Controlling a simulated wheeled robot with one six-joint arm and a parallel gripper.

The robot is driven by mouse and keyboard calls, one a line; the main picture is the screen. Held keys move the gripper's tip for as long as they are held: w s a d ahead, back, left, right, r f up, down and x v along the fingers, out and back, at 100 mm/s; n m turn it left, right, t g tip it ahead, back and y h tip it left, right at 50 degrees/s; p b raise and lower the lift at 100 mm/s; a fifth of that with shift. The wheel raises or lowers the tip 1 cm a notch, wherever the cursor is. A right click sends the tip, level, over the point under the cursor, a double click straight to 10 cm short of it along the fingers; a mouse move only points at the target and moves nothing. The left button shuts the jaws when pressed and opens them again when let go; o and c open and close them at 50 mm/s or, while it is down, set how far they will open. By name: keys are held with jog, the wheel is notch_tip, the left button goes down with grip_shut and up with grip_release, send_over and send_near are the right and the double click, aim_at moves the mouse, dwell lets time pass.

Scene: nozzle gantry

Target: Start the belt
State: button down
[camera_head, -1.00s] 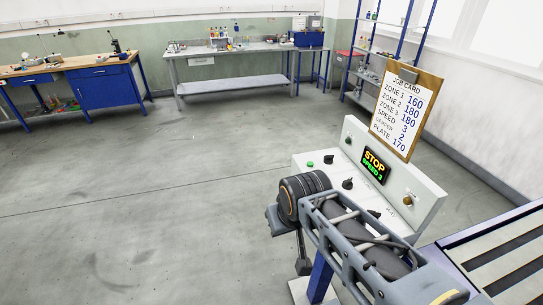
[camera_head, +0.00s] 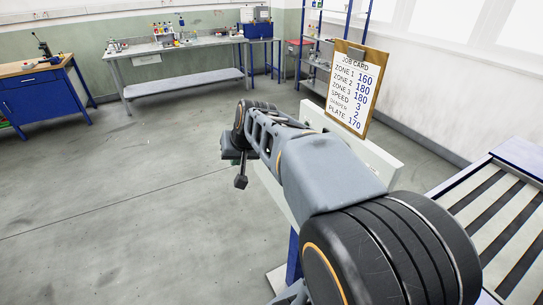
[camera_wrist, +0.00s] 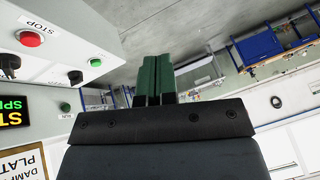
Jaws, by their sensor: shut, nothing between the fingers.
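The control panel (camera_head: 377,158) is mostly hidden behind my arm in the head view. In the wrist view the panel (camera_wrist: 85,20) appears at the left, upside down. It carries a red button (camera_wrist: 30,38) labelled STOP, a green button (camera_wrist: 95,62), black knobs (camera_wrist: 75,77) and a smaller green button or lamp (camera_wrist: 65,107). The lit display (camera_wrist: 12,110) is cut off, with only "ST" and "SP" readable. My gripper (camera_wrist: 154,62) has its green fingers shut together and empty, beside the panel and apart from the green button.
A job card (camera_head: 355,88) stands above the panel, reading speed 3. A slatted conveyor (camera_head: 490,205) lies at the right. Workbenches (camera_head: 185,45) and a shelf rack (camera_head: 318,60) stand at the back. The floor to the left is clear.

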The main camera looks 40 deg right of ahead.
jog(key=w+d+m+t, duration=0.1)
jog(key=w+d, duration=0.2)
jog(key=d, duration=0.3)
jog(key=w+d+m+t+b, duration=0.1)
jog(key=w+d+m, duration=0.1)
jog(key=w+d, duration=0.2)
jog(key=w+d+f+m+t+h+b, duration=0.1)
jog(key=w+d, duration=0.3)
jog(key=d, duration=0.6)
jog(key=shift+w+d+m, duration=0.15)
jog(key=shift+m, duration=0.55)
jog(key=shift+f, duration=0.15)
notch_tip(320, 180, down, 9)
jog(key=b, duration=0.7)
jog(key=shift+r, duration=0.2)
jog(key=shift+f, duration=0.15)
jog(key=shift+f+b, duration=0.3)
jog(key=shift+b, duration=0.2)
